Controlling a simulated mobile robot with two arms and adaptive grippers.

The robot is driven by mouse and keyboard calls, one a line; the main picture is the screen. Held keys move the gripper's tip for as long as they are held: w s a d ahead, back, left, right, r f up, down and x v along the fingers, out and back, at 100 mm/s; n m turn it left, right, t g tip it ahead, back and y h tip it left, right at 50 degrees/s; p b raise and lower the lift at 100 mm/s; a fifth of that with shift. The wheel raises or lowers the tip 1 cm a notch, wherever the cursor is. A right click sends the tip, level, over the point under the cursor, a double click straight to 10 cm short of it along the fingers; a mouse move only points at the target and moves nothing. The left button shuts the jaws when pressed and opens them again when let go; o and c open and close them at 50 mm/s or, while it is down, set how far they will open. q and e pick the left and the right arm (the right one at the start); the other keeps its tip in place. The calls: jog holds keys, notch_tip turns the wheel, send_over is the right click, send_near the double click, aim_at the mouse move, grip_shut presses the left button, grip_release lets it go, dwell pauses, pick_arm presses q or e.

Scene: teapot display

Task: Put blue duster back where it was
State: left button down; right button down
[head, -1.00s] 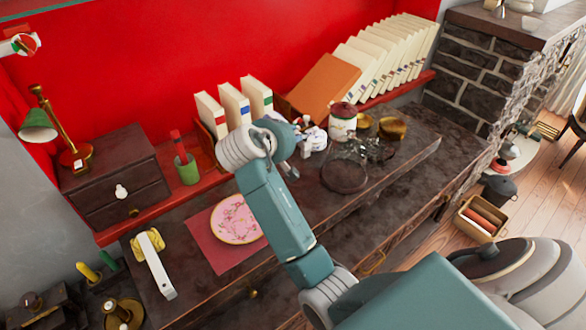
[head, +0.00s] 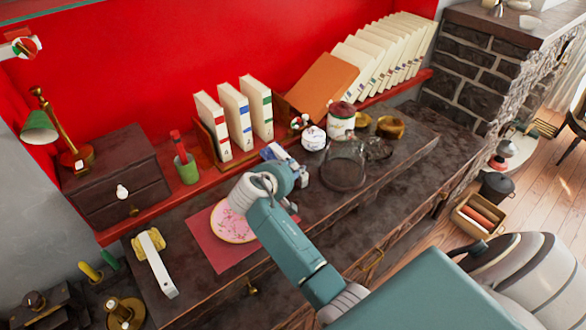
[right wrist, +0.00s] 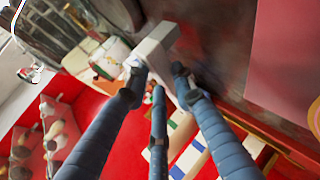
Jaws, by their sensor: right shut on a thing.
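My right gripper (head: 282,172) is above the dark tabletop, between the book row and the pink plate. In the right wrist view its fingers (right wrist: 158,80) are shut around a white bar (right wrist: 168,42), which appears to be the blue duster's handle. A blue and white bit of the duster (head: 272,152) shows beyond the gripper in the head view; the rest is hidden. A yellow duster (head: 149,243) with a white handle lies on the table at the left. My left gripper is not in view.
A pink plate (head: 233,221) lies on a red mat (head: 207,250). A glass dome (head: 343,168), a white pot (head: 313,138) and a red-lidded jar (head: 341,120) stand right of the gripper. Books (head: 237,115) stand behind. A green cup (head: 187,169) is at the left.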

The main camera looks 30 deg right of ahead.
jog(key=shift+f, duration=0.15)
jog(key=c, duration=1.4)
grip_release()
jog(key=shift+c, duration=0.2)
jog(key=shift+r, duration=0.3)
jog(key=p+v, duration=0.8)
jog(key=v, duration=0.4)
jog(key=shift+f, duration=0.15)
